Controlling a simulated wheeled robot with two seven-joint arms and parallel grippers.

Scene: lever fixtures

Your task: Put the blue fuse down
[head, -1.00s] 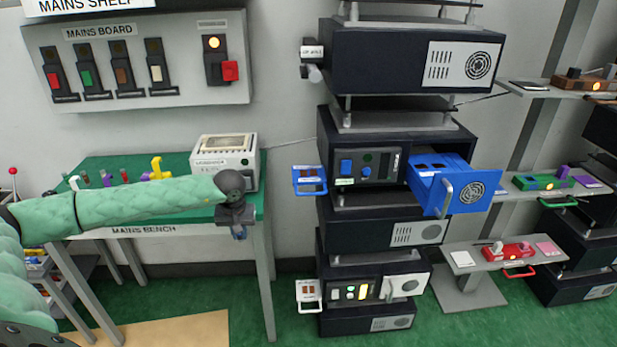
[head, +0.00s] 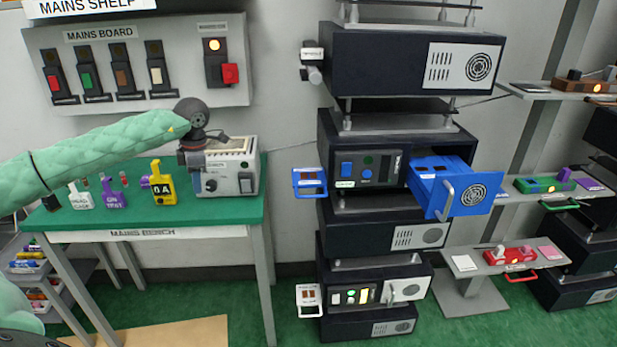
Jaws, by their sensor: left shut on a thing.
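My left gripper (head: 193,150) is over the back of the green mains bench (head: 185,219), at the upper left of the white boxy device (head: 228,170). Its jaws are shut and point down, and they overlap the device's left end in the picture. The blue fuse is hidden now; a small blue piece showed below the jaws a second ago. I cannot tell whether it touches the device. My right gripper is not in view.
A yellow block marked 0A (head: 163,190), a purple stand (head: 113,196) and a white stand (head: 80,198) stand on the bench's left part. The bench front is clear. An open blue drawer (head: 468,196) juts from the dark rack at right.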

